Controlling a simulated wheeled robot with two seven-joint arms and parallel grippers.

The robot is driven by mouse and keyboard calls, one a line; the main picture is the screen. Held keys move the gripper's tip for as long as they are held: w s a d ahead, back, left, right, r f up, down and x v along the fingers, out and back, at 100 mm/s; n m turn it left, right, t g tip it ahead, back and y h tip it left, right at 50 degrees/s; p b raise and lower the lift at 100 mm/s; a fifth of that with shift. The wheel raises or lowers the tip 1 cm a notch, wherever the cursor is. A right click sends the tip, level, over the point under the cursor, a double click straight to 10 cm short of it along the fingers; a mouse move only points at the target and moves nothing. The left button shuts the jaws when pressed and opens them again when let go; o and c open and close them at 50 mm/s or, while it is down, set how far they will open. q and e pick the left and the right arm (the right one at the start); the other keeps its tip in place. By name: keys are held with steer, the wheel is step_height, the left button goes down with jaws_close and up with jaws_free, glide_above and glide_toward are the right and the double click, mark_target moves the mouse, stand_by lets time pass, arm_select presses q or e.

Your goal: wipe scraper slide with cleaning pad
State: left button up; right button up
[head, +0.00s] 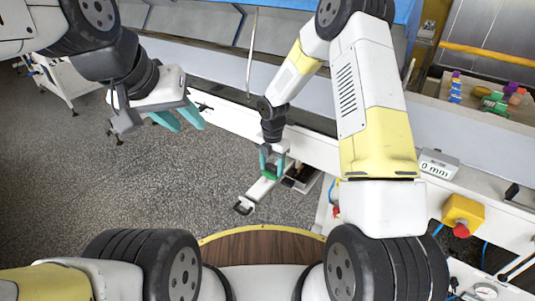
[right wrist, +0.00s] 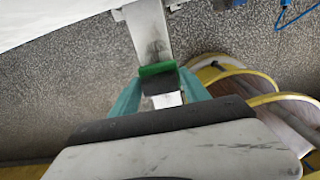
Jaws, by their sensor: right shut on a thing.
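The scraper slide (head: 258,190) is a pale metal bar that sticks out from the machine's side, with a dark handle at its near end. In the right wrist view the slide (right wrist: 147,30) carries a dark smudge beside the pad. My right gripper (head: 271,166) is shut on the green cleaning pad (head: 270,174), which also shows between the teal fingers in the right wrist view (right wrist: 157,70). The pad lies across or just over the slide; I cannot tell whether it touches. My left gripper (head: 180,117) is open and empty, over the floor at left.
The long white machine frame (head: 230,118) runs behind the slide. A display box reading 0 mm (head: 437,164) and a yellow box with a red button (head: 462,214) stand at right. Coloured blocks (head: 492,101) lie on a surface at far right. Speckled floor is clear at left.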

steer(key=shift+w+d, duration=0.7)
steer(key=shift+w, duration=0.25)
steer(key=shift+w+d, duration=0.75)
steer(key=shift+w, duration=0.2)
steer(key=shift+w+d, duration=0.7)
steer(key=shift+w, duration=0.25)
steer(key=shift+w+d+r, duration=0.1)
steer(key=shift+w+d, duration=0.35)
steer(key=shift+s+a, duration=1.2)
steer(key=shift+s, duration=0.25)
steer(key=shift+s+a, duration=0.55)
steer(key=shift+s, duration=0.2)
steer(key=shift+s+a, duration=0.55)
steer(key=shift+s, duration=0.2)
steer(key=shift+s+a, duration=0.7)
steer(key=shift+s, duration=0.25)
steer(key=shift+s+a, duration=0.65)
steer(key=shift+s, duration=0.3)
steer(key=shift+s+a, duration=0.7)
steer(key=shift+s, duration=0.25)
steer(key=shift+r, duration=2.95)
steer(key=shift+r, duration=0.1)
